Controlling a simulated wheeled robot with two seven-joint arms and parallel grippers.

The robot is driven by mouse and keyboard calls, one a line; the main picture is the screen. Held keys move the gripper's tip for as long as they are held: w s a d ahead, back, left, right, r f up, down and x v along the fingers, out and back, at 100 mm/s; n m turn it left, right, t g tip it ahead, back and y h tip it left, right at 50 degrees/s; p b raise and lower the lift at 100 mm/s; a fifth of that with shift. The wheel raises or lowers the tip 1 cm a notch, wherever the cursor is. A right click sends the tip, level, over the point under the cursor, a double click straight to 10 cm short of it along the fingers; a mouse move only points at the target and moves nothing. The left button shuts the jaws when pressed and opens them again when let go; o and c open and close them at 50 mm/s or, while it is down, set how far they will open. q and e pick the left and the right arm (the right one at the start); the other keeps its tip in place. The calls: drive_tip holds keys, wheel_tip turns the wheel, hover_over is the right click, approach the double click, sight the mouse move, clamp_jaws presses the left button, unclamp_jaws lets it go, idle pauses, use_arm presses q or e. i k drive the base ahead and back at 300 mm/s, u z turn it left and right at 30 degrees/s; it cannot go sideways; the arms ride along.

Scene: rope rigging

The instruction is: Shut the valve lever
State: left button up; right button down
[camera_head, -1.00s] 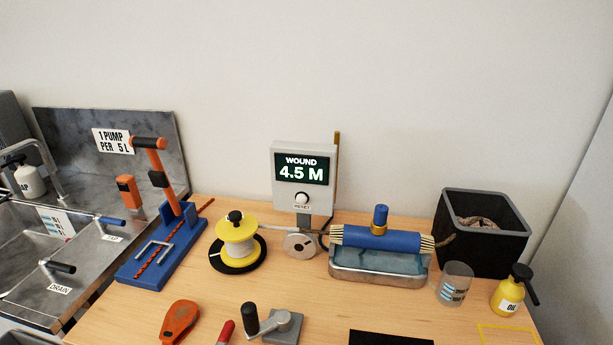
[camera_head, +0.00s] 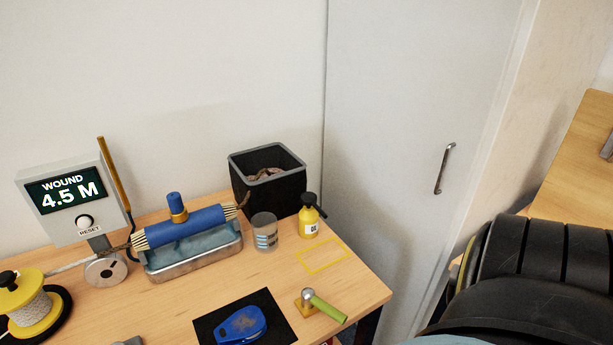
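A small fitting with a green handle (camera_head: 328,308), a round metal head and a yellowish base stands at the table's front right corner. It looks like a valve lever, but I cannot tell for sure, nor whether it is open or shut. Its handle points down and to the right. Neither of my grippers is in view.
A black mat (camera_head: 208,328) holding a blue tool (camera_head: 241,325) lies left of the green handle. Behind are a yellow oil bottle (camera_head: 308,222), a clear cup (camera_head: 265,233), a black bin (camera_head: 234,185) and a metal tray (camera_head: 195,262). A yellow outline (camera_head: 322,268) marks bare tabletop.

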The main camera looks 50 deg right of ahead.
sight(309, 299)
drive_tip(key=z, duration=1.65)
